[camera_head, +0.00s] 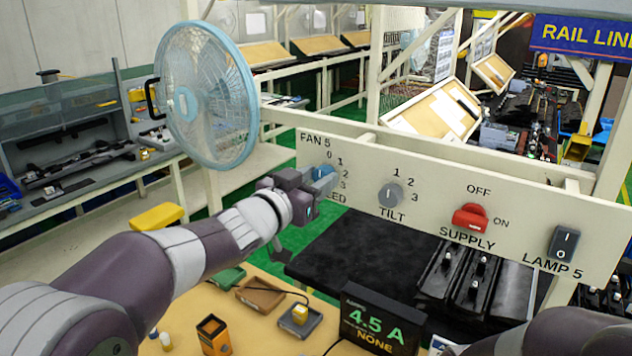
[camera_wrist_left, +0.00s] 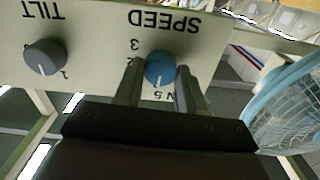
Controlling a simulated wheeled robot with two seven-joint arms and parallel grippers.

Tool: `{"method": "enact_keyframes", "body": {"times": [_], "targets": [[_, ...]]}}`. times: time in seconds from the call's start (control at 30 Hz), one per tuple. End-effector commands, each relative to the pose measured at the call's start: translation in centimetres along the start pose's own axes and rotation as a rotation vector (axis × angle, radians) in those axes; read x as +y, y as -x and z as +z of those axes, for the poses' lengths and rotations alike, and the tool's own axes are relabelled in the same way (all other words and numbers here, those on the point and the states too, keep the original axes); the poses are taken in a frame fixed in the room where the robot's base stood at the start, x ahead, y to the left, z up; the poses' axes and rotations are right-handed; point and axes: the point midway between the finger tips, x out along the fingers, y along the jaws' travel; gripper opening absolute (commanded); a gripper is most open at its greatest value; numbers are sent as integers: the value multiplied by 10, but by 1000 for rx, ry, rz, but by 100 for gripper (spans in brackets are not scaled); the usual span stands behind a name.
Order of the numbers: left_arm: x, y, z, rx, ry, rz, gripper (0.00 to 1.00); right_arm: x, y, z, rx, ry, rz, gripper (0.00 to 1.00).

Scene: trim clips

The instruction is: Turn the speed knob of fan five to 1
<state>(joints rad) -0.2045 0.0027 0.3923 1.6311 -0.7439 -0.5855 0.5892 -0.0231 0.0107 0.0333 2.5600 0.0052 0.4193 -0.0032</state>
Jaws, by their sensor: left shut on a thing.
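The blue speed knob (camera_head: 324,172) is on the white panel under the FAN 5 label, with 0, 1, 2 and 3 around it. My left gripper (camera_head: 312,180) is shut on this knob. In the left wrist view, which is upside down to the panel, the fingers (camera_wrist_left: 158,86) stand on both sides of the knob (camera_wrist_left: 160,66). Its white pointer line faces the FAN 5 label, roughly the panel's upward direction. The fingers hide the 0 and 1 marks there, so the exact setting is unclear. The light-blue fan (camera_head: 186,104) stands behind the panel's left end. My right gripper is out of view.
The same panel (camera_head: 440,188) carries a grey tilt knob (camera_head: 391,195), a red supply switch (camera_head: 470,217) and a black lamp rocker (camera_head: 564,243). Below, a meter (camera_head: 375,320) reads 4.5 A and NONE. Small boxes and trays lie on the tan bench (camera_head: 270,335).

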Motion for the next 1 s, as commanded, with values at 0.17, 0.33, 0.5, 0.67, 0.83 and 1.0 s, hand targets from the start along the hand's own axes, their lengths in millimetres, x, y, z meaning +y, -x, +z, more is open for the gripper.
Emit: {"method": "enact_keyframes", "body": {"times": [0.17, 0.33, 0.5, 0.67, 0.83, 1.0], "targets": [[1, 0, 2, 4, -114, 0, 9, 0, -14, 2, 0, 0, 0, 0], [1, 0, 2, 4, -253, 0, 9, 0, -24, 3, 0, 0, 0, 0], [2, 0, 2, 4, -385, 0, 9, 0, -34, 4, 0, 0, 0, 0], [2, 0, 1, 4, -489, 0, 9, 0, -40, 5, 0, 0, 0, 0], [2, 0, 1, 3, -569, 0, 9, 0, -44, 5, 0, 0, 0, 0], [2, 0, 0, 4, -615, 0, 9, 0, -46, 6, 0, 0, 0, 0]]}}
